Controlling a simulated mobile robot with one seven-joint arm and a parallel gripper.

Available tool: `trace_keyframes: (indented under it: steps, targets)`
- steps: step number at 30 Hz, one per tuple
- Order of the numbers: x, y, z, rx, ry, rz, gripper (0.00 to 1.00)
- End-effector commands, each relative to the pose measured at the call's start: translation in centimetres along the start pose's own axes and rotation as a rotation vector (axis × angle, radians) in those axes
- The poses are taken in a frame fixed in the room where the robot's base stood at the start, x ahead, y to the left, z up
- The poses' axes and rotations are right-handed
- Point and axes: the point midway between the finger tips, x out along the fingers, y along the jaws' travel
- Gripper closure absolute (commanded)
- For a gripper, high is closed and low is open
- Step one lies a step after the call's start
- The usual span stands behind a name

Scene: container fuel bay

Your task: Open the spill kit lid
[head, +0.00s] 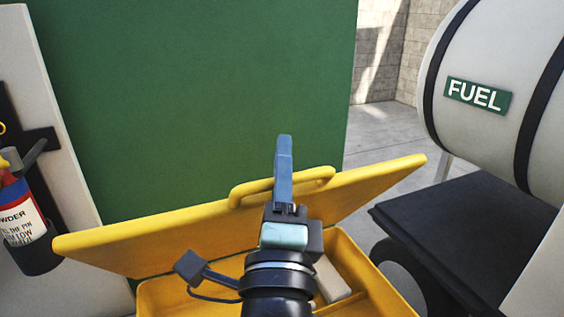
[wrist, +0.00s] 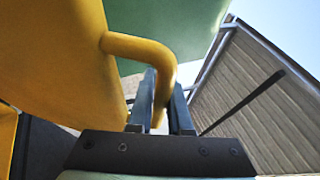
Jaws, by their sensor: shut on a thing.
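The yellow spill kit lid (head: 140,250) stands raised at a steep tilt over the open yellow spill kit box (head: 375,277) in the head view. A yellow bar handle (head: 318,176) sits along the lid's upper edge. My gripper (head: 284,160) reaches over the box to this handle and is shut on it. In the wrist view, my gripper's two fingers (wrist: 162,105) lie on either side of the handle (wrist: 150,52), with the lid (wrist: 55,70) at the left. My arm hides the middle of the lid and part of the box's inside.
A pale block (head: 331,279) lies inside the box. A green panel (head: 210,90) stands behind the lid. A fire extinguisher (head: 25,215) is at the left. A fuel tank (head: 490,60) and a dark wheeled platform (head: 450,225) stand close at the right.

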Motion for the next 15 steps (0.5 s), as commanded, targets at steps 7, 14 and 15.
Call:
trace_keyframes:
  steps: [7,14,15]
  targets:
    - [0.01,0.03,0.03,0.0,-0.001,0.001,0.53]
    - [-0.01,0.01,0.01,0.0,0.0,0.0,0.53]
    - [-0.1,0.04,0.01,0.0,0.0,0.0,0.53]
